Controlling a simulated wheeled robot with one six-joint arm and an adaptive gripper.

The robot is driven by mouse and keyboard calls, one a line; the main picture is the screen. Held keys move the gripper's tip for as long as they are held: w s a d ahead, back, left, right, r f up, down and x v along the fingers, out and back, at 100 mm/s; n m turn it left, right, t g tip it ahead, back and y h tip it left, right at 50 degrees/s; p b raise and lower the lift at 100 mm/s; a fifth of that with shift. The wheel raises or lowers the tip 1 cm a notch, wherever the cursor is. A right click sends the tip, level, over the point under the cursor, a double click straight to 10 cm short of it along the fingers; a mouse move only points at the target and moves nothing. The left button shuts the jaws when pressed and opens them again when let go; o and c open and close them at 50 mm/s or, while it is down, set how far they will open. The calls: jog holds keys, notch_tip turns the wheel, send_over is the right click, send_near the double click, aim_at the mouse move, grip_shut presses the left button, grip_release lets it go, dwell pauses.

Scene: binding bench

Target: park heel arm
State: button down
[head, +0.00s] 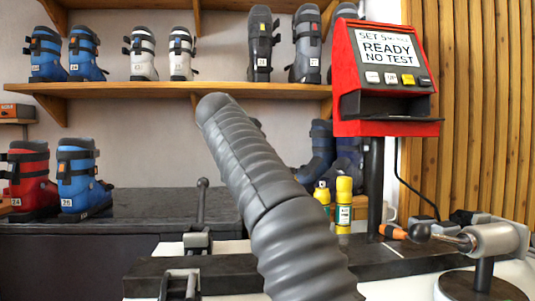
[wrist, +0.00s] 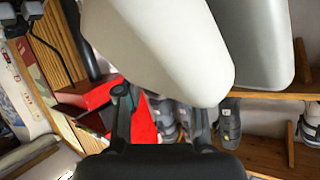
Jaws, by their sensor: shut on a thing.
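In the head view an upright lever with a dark ball knob (head: 203,184) stands on a metal clamp (head: 197,241) on a dark rail (head: 230,268). A horizontal rod with a dark ball end (head: 420,232) juts left from a metal cylinder (head: 498,240). I cannot tell which one is the heel arm. My ribbed grey arm covers the middle of the head view, and my gripper does not show there. In the wrist view my gripper (wrist: 160,112) shows two dark fingers, apart. What they hold cannot be made out. A large white rounded body (wrist: 165,50) fills the top.
A red tester (head: 385,75) reads "READY NO TEST" on a post at right. Yellow bottles (head: 343,203) and an orange-handled tool (head: 393,232) are on the bench. Ski boots line the wall shelf (head: 120,90). The dark counter (head: 130,215) at left is mostly clear behind the boots.

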jog(key=shift+f, duration=0.1)
dwell(0.3)
jog(key=c, duration=0.7)
grip_release()
jog(key=shift+a, duration=0.1)
jog(key=v, duration=1.2)
